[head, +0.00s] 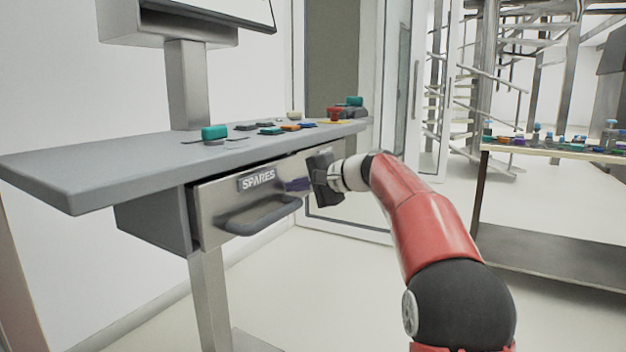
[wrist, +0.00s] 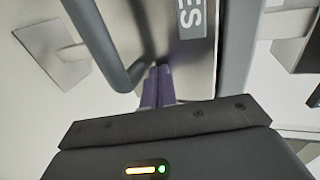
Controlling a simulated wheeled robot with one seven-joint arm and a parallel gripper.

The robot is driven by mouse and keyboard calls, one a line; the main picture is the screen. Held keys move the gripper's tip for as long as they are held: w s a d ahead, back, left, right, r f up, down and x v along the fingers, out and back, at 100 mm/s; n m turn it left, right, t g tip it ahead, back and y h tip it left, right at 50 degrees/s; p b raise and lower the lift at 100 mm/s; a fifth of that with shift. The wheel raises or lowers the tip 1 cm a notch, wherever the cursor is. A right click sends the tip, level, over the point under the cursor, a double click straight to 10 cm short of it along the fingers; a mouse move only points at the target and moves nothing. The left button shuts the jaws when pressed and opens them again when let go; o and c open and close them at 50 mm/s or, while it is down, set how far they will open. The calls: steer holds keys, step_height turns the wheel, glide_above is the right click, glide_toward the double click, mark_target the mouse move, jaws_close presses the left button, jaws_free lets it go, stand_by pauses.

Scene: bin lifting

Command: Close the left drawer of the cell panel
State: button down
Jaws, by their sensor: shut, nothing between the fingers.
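A steel drawer front (head: 215,206) labelled SPARES sits under the grey worktop of the cell panel (head: 90,172). It has a dark bar handle (head: 258,216). The front looks close to its grey housing (head: 155,224); I cannot tell whether a small gap is left. My gripper (head: 284,185) is at the drawer front, right of the label and above the handle's right end. Its purple fingers (wrist: 158,75) are together and empty, with tips at or very near the steel face beside the handle (wrist: 105,45). The drawer front's right end is partly hidden by my gripper.
Coloured parts, including a teal block (head: 214,132) and a red button (head: 334,114), lie on the worktop. A support post (head: 211,300) stands below. A second table (head: 540,150) with small items is at the right. Floor between is clear.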

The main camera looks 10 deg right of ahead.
steer(key=shift+w+a+r+p, duration=0.1)
steer(key=shift+w+a+p, duration=0.25)
steer(key=shift+w+a, duration=0.35)
steer(key=shift+s+a+r, duration=0.1)
steer(key=shift+a, duration=0.1)
